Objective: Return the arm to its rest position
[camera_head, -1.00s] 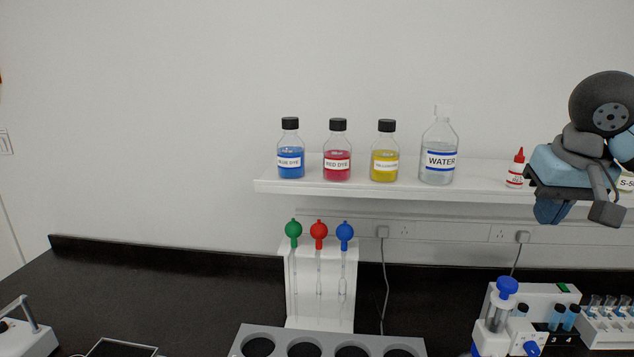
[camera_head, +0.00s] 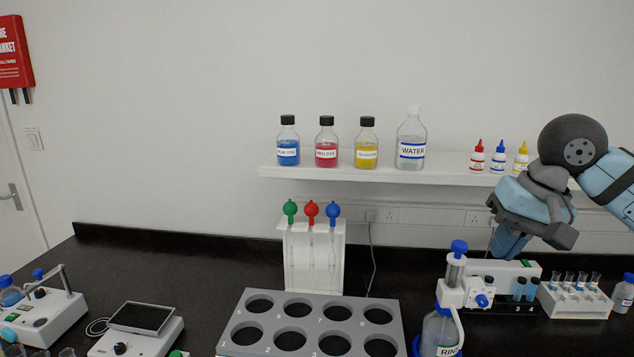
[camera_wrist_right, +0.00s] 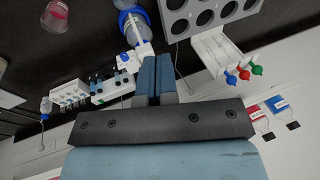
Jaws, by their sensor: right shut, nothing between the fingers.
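My right gripper (camera_head: 506,243) hangs at the right in the head view, just in front of the shelf and above the rinse station. Its blue fingers point down. In the right wrist view its two fingers (camera_wrist_right: 154,76) lie side by side, closed together with nothing between them. My right arm comes in from the right edge of the head view. My left gripper does not show in either view.
A white shelf (camera_head: 330,173) holds dye bottles, a water bottle (camera_head: 411,142) and small red, blue and yellow bottles. Below stand a pipette rack (camera_head: 314,262), a grey holed rack (camera_head: 310,322), a rinse bottle (camera_head: 438,333) and a tube rack (camera_head: 574,300). The left back counter is clear.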

